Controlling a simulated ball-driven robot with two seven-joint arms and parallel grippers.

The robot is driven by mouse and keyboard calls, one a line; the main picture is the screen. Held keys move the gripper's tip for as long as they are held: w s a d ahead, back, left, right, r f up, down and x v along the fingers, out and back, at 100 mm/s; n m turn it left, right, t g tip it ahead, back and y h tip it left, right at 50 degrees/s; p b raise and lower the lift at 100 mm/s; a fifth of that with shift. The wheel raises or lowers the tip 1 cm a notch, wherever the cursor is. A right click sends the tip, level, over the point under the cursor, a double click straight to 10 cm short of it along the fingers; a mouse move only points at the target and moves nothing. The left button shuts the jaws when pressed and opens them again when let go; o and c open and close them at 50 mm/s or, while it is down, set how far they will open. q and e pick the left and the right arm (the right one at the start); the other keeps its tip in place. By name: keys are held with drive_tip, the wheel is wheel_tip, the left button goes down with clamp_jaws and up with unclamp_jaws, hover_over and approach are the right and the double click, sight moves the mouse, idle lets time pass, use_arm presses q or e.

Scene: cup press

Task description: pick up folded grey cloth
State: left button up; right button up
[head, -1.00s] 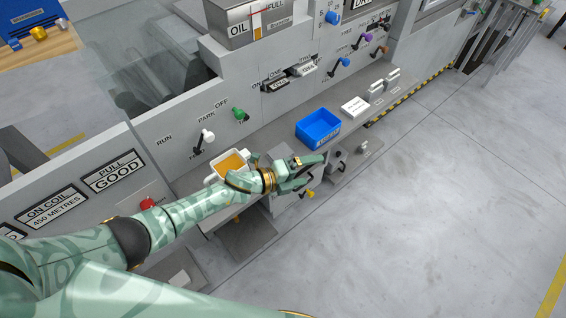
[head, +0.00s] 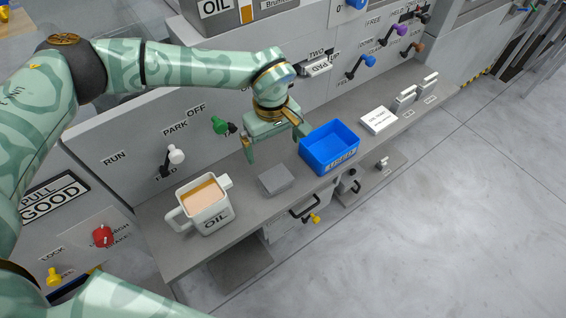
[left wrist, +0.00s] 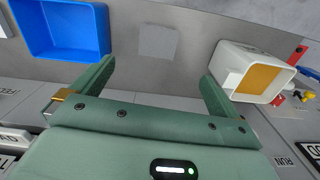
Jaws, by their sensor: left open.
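The folded grey cloth (head: 276,179) lies flat on the grey shelf (head: 243,211), between a white oil container and a blue bin. In the left wrist view the cloth (left wrist: 158,42) shows as a pale square beyond and between the fingertips. My left gripper (head: 275,143) is open and empty. It is above the shelf, behind the cloth and nearer the machine panel, and does not touch it. In the left wrist view its two fingers (left wrist: 158,72) stand wide apart. My right gripper is not in view.
The white container marked OIL (head: 207,206), holding tan liquid, stands left of the cloth. The blue bin (head: 331,149) stands close on the right. A green knob (head: 219,125) and a white-knobbed lever (head: 175,156) stick out from the panel behind. A white block (head: 379,120) lies farther right.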

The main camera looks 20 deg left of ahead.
use_arm(q)
drive_tip(key=b, duration=0.3)
approach(275, 178)
drive_tip(key=shift+s+f, duration=0.3)
drive_tip(key=shift+s, duration=0.2)
drive_tip(key=shift+w+f, duration=0.15)
drive_tip(key=shift+f, duration=0.4)
drive_tip(key=shift+w+f, duration=0.15)
drive_tip(key=shift+f, duration=0.4)
wheel_tip(275, 178, down, 2)
drive_tip(key=shift+f+b, duration=0.1)
drive_tip(key=shift+b, duration=0.4)
drive_tip(key=shift+f, duration=0.35)
wheel_tip(275, 178, down, 4)
drive_tip(key=b, duration=0.2)
drive_tip(key=shift+f+b, duration=0.15)
drive_tip(key=shift+b, duration=0.25)
drive_tip(key=shift+w+f, duration=0.1)
drive_tip(key=shift+f, duration=0.15)
drive_tip(key=shift+r, duration=0.2)
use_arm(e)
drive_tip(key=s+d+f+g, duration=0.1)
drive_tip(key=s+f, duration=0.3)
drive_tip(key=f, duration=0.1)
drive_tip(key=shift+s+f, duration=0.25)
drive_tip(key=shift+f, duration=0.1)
